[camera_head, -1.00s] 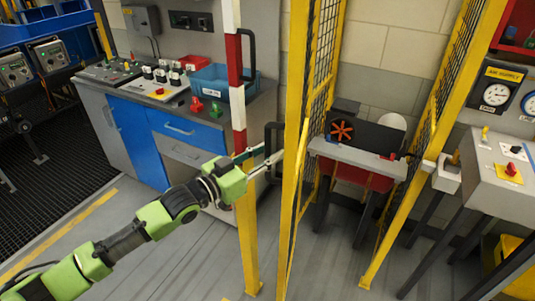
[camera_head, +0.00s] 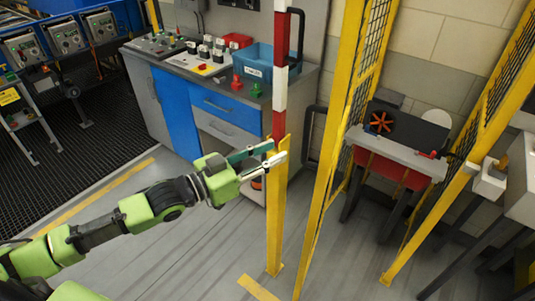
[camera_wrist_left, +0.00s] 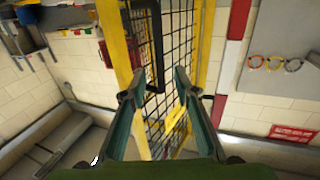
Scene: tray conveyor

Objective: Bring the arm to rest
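My left arm is green and black and reaches in from the left in the head view. Its left gripper (camera_head: 276,152) is in front of the yellow post with the red and white barrier pole (camera_head: 281,80). In the left wrist view the two fingers (camera_wrist_left: 156,95) stand apart with nothing between them, and the yellow mesh gate (camera_wrist_left: 175,75) shows beyond. A black gate handle (camera_head: 313,135) is to the right of the fingers in the head view, apart from them. My right gripper is in neither view.
A workbench (camera_head: 205,110) with a blue bin (camera_head: 246,62) stands behind the gripper. A yellow mesh frame (camera_head: 345,110) rises to the right, with a grey and red stand (camera_head: 395,150) beyond it. The grey floor (camera_head: 190,250) in front is clear.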

